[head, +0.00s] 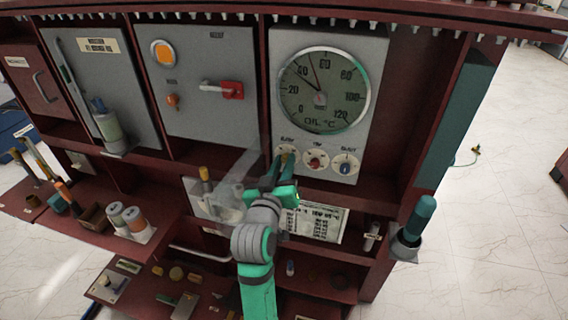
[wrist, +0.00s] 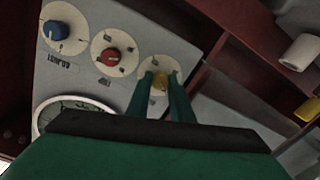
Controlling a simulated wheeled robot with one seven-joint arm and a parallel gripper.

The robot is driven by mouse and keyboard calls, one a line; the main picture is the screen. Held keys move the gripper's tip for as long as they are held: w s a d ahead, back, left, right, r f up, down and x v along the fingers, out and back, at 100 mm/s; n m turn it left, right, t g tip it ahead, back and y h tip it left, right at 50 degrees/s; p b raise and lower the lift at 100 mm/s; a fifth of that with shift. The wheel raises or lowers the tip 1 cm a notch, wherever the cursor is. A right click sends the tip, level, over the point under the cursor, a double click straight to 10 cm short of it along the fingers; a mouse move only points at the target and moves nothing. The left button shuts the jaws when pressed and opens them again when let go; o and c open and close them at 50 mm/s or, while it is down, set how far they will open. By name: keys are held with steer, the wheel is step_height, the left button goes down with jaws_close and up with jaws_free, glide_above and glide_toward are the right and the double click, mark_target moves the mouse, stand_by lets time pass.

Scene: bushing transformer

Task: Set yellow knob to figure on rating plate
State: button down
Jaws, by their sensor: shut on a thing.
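The yellow knob (wrist: 159,80) sits on a round white dial in the wrist view, at the end of a row of three. My gripper (wrist: 164,85) has its two green fingers closed around it, one on each side. In the head view my gripper (head: 284,163) reaches the leftmost dial below the gauge and mostly hides the yellow knob. The knob's exact setting cannot be read. The rating plate (head: 318,221) is a white printed sheet below the dials, partly behind my arm. Its figures are too small to read.
A red knob (head: 315,162) and a blue knob (head: 345,168) sit right of the gripper. The large gauge (head: 325,88) is above them. A shelf ledge runs below the dials. A holder with a teal-handled tool (head: 418,222) stands at the right edge.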

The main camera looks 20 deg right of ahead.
steer(key=shift+n, duration=1)
steer(key=c, duration=1.6)
jaws_free()
steer(key=v, duration=1)
steer(key=shift+s+a, duration=0.25)
steer(key=shift+a, duration=0.05)
steer(key=shift+d, duration=0.1)
